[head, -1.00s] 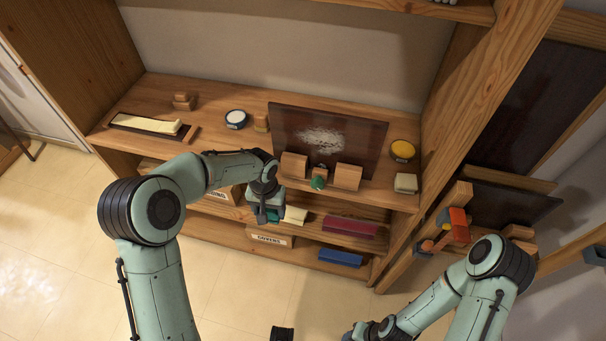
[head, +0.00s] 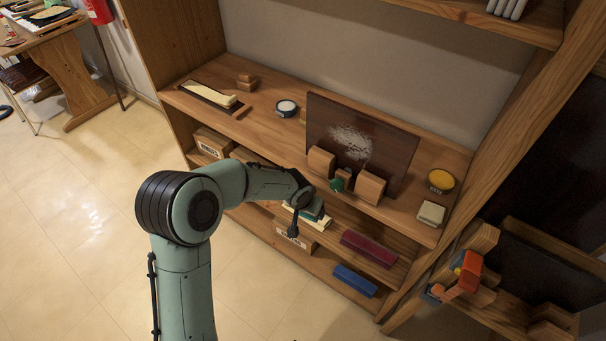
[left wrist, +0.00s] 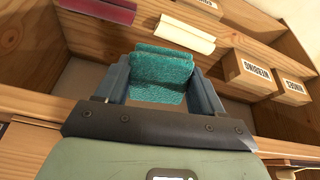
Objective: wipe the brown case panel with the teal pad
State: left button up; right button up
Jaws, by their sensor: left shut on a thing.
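The brown case panel (head: 380,148) stands upright on the upper shelf in the head view, with a pale whitish patch on its face. Wooden blocks and a green knob (head: 337,185) are in front of its lower edge. My left gripper (head: 304,207) is in front of the shelf unit, below and in front of the panel and apart from it. In the left wrist view my left gripper (left wrist: 161,78) is shut on the teal pad (left wrist: 160,76), which sits between its two fingers. My right gripper is out of view.
On the upper shelf are a white-topped round tin (head: 286,107), a yellow round tin (head: 441,180), a pale block (head: 431,213) and a tray with a cream strip (head: 222,97). The lower shelf holds a dark red bar (head: 367,249). An orange tool (head: 469,272) is at right.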

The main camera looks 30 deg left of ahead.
pick_arm(q)
jog(key=shift+w+a+r+t+b, duration=0.6)
jog(key=shift+a+r+t+b, duration=1.3)
jog(key=shift+a+t+b, duration=2.15)
jog(key=t+h+b, duration=0.1)
jog(key=t+b, duration=0.4)
jog(key=t, duration=0.1)
send_near(326, 137)
jog(key=shift+m+h, duration=0.3)
jog(key=shift+m, duration=0.1)
jog(key=shift+w+r, duration=0.1)
jog(key=shift+w, duration=1)
jog(key=shift+w+r, duration=0.15)
jog(key=shift+w, duration=0.95)
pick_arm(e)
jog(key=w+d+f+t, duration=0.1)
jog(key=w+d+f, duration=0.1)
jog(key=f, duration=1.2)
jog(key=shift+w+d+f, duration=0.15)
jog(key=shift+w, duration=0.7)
pick_arm(q)
jog(key=shift+w, duration=1.05)
jog(key=shift+d, duration=0.1)
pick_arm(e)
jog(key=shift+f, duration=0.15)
